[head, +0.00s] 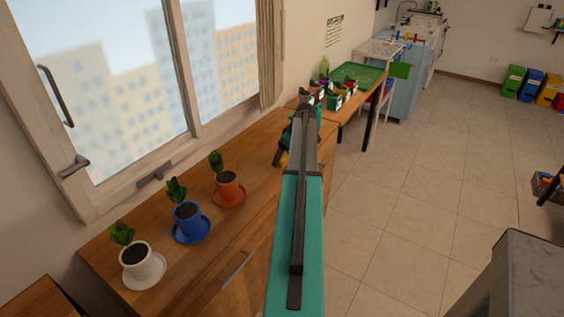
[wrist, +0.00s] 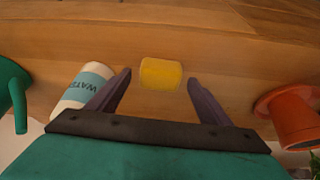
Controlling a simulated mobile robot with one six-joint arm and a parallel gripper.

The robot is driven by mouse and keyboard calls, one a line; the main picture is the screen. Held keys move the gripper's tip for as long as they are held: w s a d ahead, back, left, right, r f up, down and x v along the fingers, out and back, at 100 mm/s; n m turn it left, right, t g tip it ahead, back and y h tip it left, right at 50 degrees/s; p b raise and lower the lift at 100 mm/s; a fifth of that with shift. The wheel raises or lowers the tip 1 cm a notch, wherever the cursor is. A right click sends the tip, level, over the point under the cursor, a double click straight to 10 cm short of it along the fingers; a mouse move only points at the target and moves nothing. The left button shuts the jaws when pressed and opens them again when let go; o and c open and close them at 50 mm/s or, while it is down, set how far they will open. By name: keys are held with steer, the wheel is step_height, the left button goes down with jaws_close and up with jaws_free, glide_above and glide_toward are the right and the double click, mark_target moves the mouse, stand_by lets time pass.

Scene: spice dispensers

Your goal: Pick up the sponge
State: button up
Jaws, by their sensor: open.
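A yellow sponge (wrist: 161,74) lies on the wooden cabinet top. In the wrist view it is just beyond and between the fingertips of my gripper (wrist: 158,78). The two dark fingers are spread wide, and nothing is between them except bare wood and the near side of the sponge. A clear gap shows on each side of the sponge. In the head view only a small yellow patch (head: 284,160) shows beside my arm, which hides most of that spot.
An orange pot (wrist: 291,118) stands at right. Blue (head: 188,222) and white (head: 135,262) pots line the cabinet.

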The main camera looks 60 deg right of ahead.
mark_target(284, 158)
stand_by(0.3)
steer(key=c, duration=1.1)
steer(key=shift+r, duration=0.1)
steer(key=shift+r+b, duration=0.6)
steer(key=shift+r, duration=0.85)
steer(key=s+b, duration=0.1)
steer(key=s, duration=0.4)
steer(key=s+a+r+b, duration=0.1)
steer(key=s, duration=0.4)
steer(key=s+a+r+b, duration=0.1)
steer(key=s, duration=0.4)
steer(key=shift+s+a, duration=0.2)
steer(key=shift+s, duration=0.2)
